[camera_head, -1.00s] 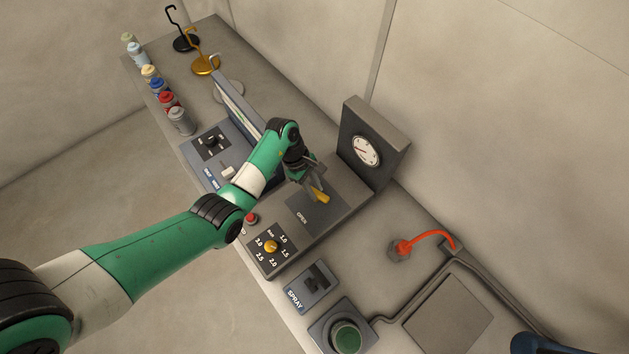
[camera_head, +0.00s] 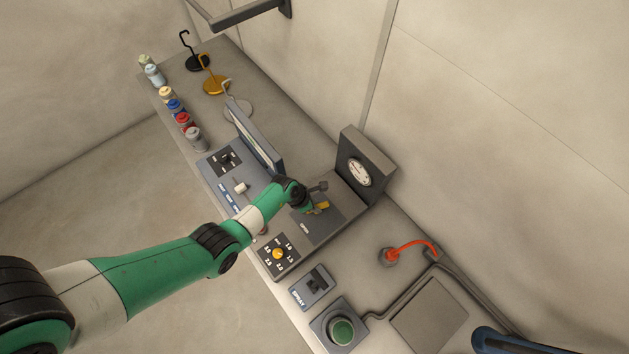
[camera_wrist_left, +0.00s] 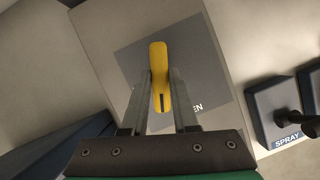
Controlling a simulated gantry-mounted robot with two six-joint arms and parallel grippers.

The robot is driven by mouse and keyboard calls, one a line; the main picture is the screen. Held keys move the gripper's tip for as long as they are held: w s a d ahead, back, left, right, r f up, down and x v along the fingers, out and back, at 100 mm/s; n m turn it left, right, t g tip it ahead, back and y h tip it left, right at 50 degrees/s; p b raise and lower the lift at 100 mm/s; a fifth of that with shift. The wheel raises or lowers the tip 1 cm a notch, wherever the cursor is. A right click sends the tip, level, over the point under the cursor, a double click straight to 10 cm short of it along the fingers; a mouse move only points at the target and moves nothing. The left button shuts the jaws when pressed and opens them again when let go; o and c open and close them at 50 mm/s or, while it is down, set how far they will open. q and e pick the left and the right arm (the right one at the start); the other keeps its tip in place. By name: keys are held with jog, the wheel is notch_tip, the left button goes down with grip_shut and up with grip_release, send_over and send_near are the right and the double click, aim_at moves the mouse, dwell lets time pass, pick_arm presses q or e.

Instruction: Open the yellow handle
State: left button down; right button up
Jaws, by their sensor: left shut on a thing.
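The yellow handle (camera_head: 322,206) sits on a dark square plate (camera_head: 318,228) on top of a grey box, beside the lettering OPEN. In the left wrist view the handle (camera_wrist_left: 158,60) stands between the two fingers of my left gripper (camera_wrist_left: 160,88). The fingers are shut on it and cover part of its sides. The end of the lettering, "EN", shows beside the right finger. In the head view my left gripper (camera_head: 316,200) is at the handle, and my arm hides part of the plate. My right gripper is not in view.
A box with a gauge (camera_head: 359,172) stands behind the handle. A dial (camera_head: 278,254), a SPRAY switch (camera_head: 313,286) and a green button (camera_head: 341,332) are nearer the front. An upright panel (camera_head: 258,140) and several spray cans (camera_head: 184,121) stand to the left.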

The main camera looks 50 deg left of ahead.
pick_arm(q)
jog(key=shift+r+n+p, duration=0.4)
jog(key=shift+r+p, duration=0.2)
jog(key=shift+p, duration=0.2)
jog(key=shift+f+n+y+p, duration=0.2)
jog(key=shift+n+y+p, duration=0.1)
jog(key=shift+p, duration=0.05)
jog(key=shift+f+n, duration=0.25)
jog(key=shift+n, duration=0.35)
jog(key=shift+f+n+y, duration=0.1)
jog(key=shift+n+y, duration=0.3)
jog(key=shift+n, duration=0.1)
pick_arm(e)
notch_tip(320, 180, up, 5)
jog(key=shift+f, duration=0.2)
pick_arm(q)
jog(key=c, duration=0.7)
grip_release()
